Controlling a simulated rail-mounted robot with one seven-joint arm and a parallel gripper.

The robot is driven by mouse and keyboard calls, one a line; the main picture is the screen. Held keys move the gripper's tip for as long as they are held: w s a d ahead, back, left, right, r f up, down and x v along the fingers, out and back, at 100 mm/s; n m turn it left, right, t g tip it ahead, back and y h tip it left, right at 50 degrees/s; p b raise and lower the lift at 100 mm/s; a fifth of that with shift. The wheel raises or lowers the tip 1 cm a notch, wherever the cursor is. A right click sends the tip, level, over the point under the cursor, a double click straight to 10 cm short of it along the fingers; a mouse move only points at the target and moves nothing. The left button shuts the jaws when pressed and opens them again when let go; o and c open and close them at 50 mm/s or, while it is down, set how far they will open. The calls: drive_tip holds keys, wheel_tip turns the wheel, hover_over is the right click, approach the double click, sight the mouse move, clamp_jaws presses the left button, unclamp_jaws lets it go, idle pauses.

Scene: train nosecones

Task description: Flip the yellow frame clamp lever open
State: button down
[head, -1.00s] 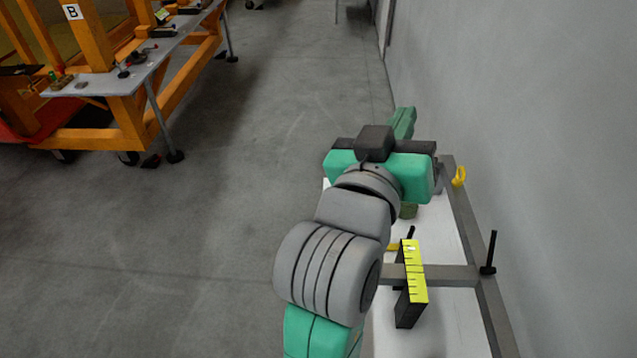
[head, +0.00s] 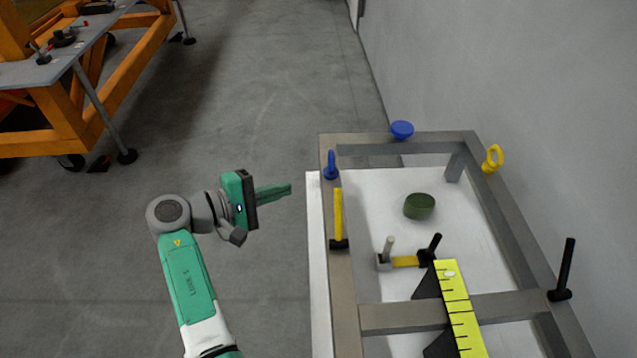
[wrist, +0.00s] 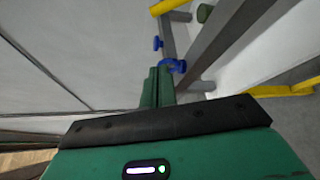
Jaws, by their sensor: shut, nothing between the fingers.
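The yellow frame clamp lever (head: 338,214) is a straight yellow bar on a black base (head: 339,244) at the left rail of the grey metal frame (head: 343,290). It appears to stand up from the rail, though its exact tilt is unclear. My gripper (head: 288,189) is shut and empty, left of the frame and apart from the lever, with its fingers pointing right. In the wrist view the closed green fingers (wrist: 159,80) show near two blue parts (wrist: 157,43). Yellow pieces show at that view's edges; I cannot tell which is the lever.
A blue clamp part (head: 331,166) sits just behind the lever. A blue knob (head: 402,130), yellow ring (head: 493,158), black lever (head: 566,265), green cylinder (head: 419,206) and yellow ruler piece (head: 457,300) are around the frame. Open floor lies left; a wall stands right.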

sight(338, 218)
drive_tip(key=w+d+b, duration=0.1)
drive_tip(key=w+d, duration=0.1)
drive_tip(key=d, duration=0.7)
drive_tip(key=shift+d+f, duration=0.15)
drive_tip(key=shift+f, duration=0.05)
drive_tip(key=shift+d, duration=0.1)
idle(0.4)
